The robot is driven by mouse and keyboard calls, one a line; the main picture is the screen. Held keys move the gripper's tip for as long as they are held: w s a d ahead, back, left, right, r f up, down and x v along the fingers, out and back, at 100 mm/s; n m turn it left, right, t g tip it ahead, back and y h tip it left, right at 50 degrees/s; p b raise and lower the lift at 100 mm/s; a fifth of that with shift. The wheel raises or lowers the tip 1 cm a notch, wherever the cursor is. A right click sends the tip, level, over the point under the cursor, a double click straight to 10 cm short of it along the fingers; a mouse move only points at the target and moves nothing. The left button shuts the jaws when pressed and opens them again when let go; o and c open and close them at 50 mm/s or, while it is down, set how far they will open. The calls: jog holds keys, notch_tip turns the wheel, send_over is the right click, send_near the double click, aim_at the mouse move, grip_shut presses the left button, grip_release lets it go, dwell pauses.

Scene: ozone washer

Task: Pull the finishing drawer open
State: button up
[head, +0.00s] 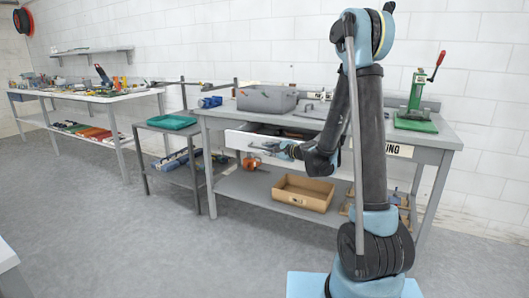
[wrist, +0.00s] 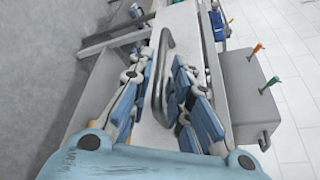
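The drawer (head: 240,140) has a white front and sits under the grey bench top. It stands partly out, with a dark opening visible behind its front. In the wrist view the white drawer front (wrist: 182,25) carries a grey bar handle (wrist: 166,45). My gripper (head: 277,149) is at the drawer front. In the wrist view my gripper (wrist: 158,88) has its fingers spread on both sides of the handle, with visible gaps; firm contact is not clear. My arm hides part of the drawer and of the bench label (head: 398,150), which ends in "NG".
A grey bin (head: 266,98) and a green press (head: 416,110) stand on the bench top (head: 440,135). A cardboard-coloured box (head: 303,193) lies on the lower shelf. A small table with a green tray (head: 171,121) stands at the left. The floor in front is clear.

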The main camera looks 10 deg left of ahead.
jog(key=v, duration=0.8)
jog(key=shift+s+d, duration=0.1)
jog(key=shift+s+r, duration=0.1)
jog(key=s+d+f+n+g+h, duration=0.2)
jog(key=s+d+n+h, duration=0.2)
jog(key=s+d, duration=0.4)
jog(key=s+d+f+n+g+h, duration=0.3)
jog(key=s+d, duration=0.5)
jog(key=s, duration=0.7)
jog(key=s+d+f+n+g+h, duration=0.2)
jog(key=s+d+n+h, duration=0.3)
jog(key=s, duration=0.7)
jog(key=d+n, duration=0.2)
jog(key=d, duration=0.2)
jog(key=shift+s+f+g, duration=0.25)
jog(key=shift+f+g, duration=0.05)
jog(key=shift+f, duration=0.1)
jog(key=shift+w+f, duration=0.2)
jog(key=shift+w, duration=0.3)
